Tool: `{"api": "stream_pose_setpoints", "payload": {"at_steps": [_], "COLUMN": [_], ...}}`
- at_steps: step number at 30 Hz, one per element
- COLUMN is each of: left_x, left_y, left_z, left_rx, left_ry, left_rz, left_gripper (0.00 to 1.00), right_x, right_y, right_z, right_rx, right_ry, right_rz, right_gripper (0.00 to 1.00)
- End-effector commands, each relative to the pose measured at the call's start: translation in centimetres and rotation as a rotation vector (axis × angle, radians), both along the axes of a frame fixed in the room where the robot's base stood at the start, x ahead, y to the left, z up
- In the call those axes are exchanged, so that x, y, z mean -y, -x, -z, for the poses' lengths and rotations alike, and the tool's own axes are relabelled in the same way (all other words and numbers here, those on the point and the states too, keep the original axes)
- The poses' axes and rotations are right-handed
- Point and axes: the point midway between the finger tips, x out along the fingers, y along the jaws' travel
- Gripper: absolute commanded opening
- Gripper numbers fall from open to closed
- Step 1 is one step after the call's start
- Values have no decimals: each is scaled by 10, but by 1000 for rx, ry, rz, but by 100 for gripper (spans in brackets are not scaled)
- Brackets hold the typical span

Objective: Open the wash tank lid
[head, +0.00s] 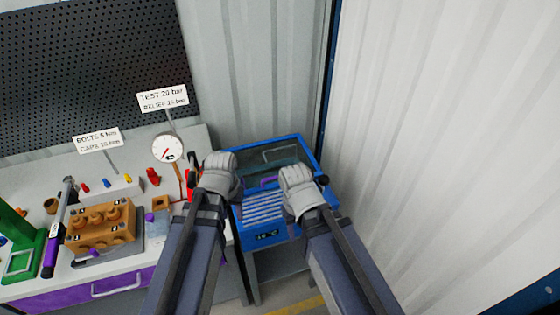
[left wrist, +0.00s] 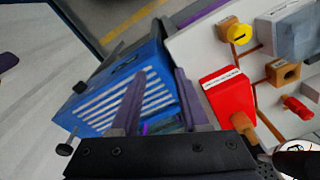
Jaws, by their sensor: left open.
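The wash tank is a blue box (head: 298,232) at the right end of the bench in the head view. Its top shows a pale slatted panel and a dark grey area (head: 290,155) with a handle-like outline at the back; I cannot tell whether that area is the lid. My left gripper (head: 219,166) is above the tank's left edge. In the left wrist view its two fingers (left wrist: 160,78) are apart and empty, in front of the blue tank (left wrist: 98,85). My right gripper (head: 294,183) is over the tank's right side; its fingers are hidden.
The bench left of the tank holds a pressure gauge (head: 167,148), an orange pump block (head: 100,227), a torque wrench (head: 57,230) and a green stand (head: 22,262). A red box (left wrist: 229,95) is beside my left fingers. A corrugated wall (head: 440,130) stands close on the right.

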Motion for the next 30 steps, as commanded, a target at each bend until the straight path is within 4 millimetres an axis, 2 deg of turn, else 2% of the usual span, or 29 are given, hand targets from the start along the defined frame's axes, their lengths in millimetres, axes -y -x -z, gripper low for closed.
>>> {"api": "stream_pose_setpoints", "payload": {"at_steps": [1,3,5,11,15,18,21,30], "left_x": [-4,0,10,59,101,126,140,144], "left_y": [-17,-45,-65,-124,-160,-177,-185,-186], "left_z": [-19,-29,-28,-29,-30,-31,-31,-28], "left_rx": [10,29,39,60,70,73,75,75], "left_ry": [1,-6,-19,-75,-119,-145,-161,-169], "left_rz": [20,114,221,593,849,997,1083,1120], "left_gripper": [45,45,45,45,45,45,45,45], "right_x": [0,0,0,0,0,0,0,0], "right_y": [0,0,0,0,0,0,0,0], "right_z": [-19,-28,-28,-27,-27,-27,-27,-24], "right_rx": [0,0,0,0,0,0,0,0], "right_ry": [0,0,0,0,0,0,0,0], "right_rz": [0,0,0,0,0,0,0,0], "right_gripper": [50,50,50,50,50,50,50,50]}}
